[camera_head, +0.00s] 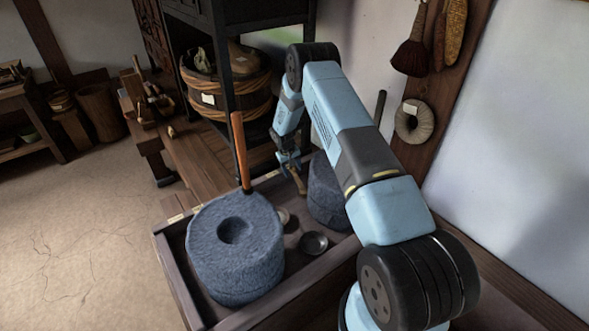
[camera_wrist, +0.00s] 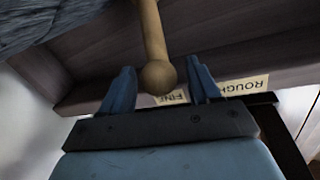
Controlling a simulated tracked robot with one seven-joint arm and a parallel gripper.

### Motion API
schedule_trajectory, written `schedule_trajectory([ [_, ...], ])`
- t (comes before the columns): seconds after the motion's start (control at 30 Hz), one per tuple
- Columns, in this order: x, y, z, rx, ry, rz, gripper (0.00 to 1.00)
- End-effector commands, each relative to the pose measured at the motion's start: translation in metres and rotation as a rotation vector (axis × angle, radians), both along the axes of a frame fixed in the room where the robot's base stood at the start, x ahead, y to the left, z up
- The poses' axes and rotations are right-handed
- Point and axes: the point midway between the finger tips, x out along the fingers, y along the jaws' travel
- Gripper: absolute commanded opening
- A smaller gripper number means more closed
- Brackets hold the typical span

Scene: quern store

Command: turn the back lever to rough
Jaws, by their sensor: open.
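In the wrist view a pale wooden lever (camera_wrist: 151,35) ends in a round knob (camera_wrist: 158,77). The knob lies between the two fingers of my open gripper (camera_wrist: 160,88), with room on both sides. Behind it is a pale label strip, seen upside down, with FINE (camera_wrist: 172,97) near the knob and ROUGH (camera_wrist: 240,87) further right. In the head view my gripper (camera_head: 290,163) is at the far edge of the tray, by the back millstone (camera_head: 326,192). The lever (camera_head: 299,182) shows just below it. My arm hides part of the back millstone.
A large front millstone (camera_head: 236,270) with an orange upright handle (camera_head: 240,150) stands in the wooden tray (camera_head: 177,272). A dark rack with a roped tub (camera_head: 228,90) stands behind. The wall is close on the right.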

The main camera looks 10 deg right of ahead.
Motion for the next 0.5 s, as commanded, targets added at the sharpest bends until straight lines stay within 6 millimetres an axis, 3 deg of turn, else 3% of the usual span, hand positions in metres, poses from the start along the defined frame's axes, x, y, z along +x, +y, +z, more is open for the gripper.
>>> schedule_trajectory([
  [0.17,0.0001,-0.0001,0.0002,0.000,0.000,0.000,0.62],
  [0.5,0.0002,-0.0003,0.0005,0.000,0.000,0.000,0.29],
])
